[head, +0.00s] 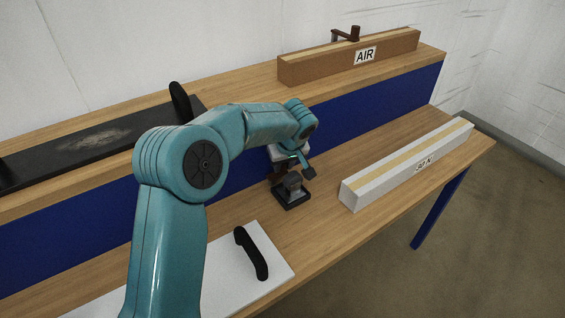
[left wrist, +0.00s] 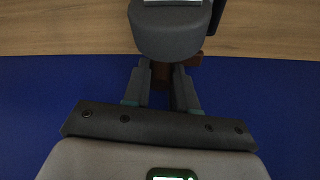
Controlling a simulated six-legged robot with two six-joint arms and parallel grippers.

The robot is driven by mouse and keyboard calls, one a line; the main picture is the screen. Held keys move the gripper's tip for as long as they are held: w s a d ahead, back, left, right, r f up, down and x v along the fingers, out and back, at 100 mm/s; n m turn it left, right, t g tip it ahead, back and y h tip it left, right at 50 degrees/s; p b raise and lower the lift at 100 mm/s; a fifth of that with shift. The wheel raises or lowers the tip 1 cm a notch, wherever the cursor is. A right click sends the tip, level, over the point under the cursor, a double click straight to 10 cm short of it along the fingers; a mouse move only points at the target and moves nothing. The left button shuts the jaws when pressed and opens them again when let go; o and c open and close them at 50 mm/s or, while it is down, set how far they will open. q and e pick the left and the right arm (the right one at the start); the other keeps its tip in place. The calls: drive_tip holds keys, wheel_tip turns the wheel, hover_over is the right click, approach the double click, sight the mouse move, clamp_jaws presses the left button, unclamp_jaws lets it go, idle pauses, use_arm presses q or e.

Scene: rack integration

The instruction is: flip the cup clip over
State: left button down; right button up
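A small dark fixture with a grey rounded body, which looks like the cup clip (head: 292,188), stands on a black base on the lower wooden bench. In the left wrist view the grey body (left wrist: 172,38) fills the top middle, with a brown part (left wrist: 161,72) beneath it. My left gripper (left wrist: 160,75) reaches this part from the bench's back side, one finger on each side of it. Whether the fingers press on it cannot be told. In the head view my left arm's end hides part of the fixture. My right gripper is not in view.
A white box with a yellow strip (head: 405,166) lies to the right on the bench. A white panel with a black handle (head: 250,253) lies at front left. The raised shelf behind has a blue front (head: 385,100), a brown AIR box (head: 345,60) and a black plate (head: 85,140).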

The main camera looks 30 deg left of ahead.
use_arm(q)
drive_tip(key=shift+s+d+f+m+h+b, duration=0.1)
drive_tip(key=shift+m+h+b, duration=0.05)
drive_tip(key=shift+m+b, duration=0.25)
drive_tip(key=shift+s+d+m+h+b, duration=0.15)
drive_tip(key=shift+m+b, duration=0.15)
drive_tip(key=shift+m, duration=0.2)
drive_tip(key=shift+d+m+t, duration=0.1)
drive_tip(key=shift+m+t, duration=0.3)
drive_tip(key=shift+m, duration=0.3)
drive_tip(key=c, duration=1.2)
unclamp_jaws()
drive_tip(key=shift+o, duration=0.2)
drive_tip(key=p+v, duration=0.2)
drive_tip(key=v, duration=1.4)
drive_tip(key=shift+r, duration=0.3)
drive_tip(key=shift+s, duration=0.15)
